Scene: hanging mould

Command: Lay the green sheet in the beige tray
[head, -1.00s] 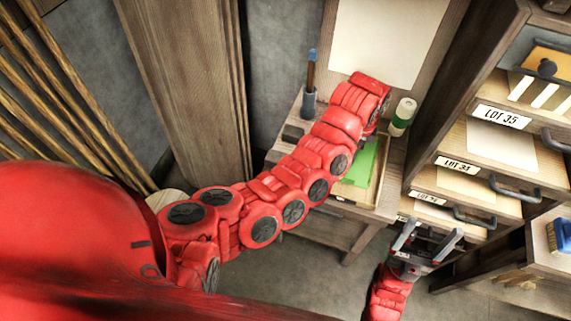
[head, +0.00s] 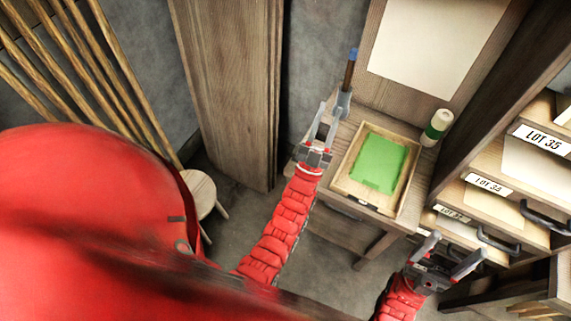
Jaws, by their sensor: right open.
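The green sheet (head: 379,163) lies flat inside the beige tray (head: 400,203), with bare tray floor showing around it. The tray sits on a small wooden table. My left gripper (head: 331,108) is open and empty, to the left of the tray and apart from the sheet, close to the grey brush holder. My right gripper (head: 457,246) is open and empty, low at the right in front of the drawers.
A blue-tipped brush (head: 350,68) stands in a holder (head: 343,103) behind the tray. A green and white bottle (head: 437,127) stands at the tray's right. Labelled drawers (head: 488,185) fill the right side. A stool (head: 200,192) stands at the left. A pale sheet (head: 430,40) hangs behind.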

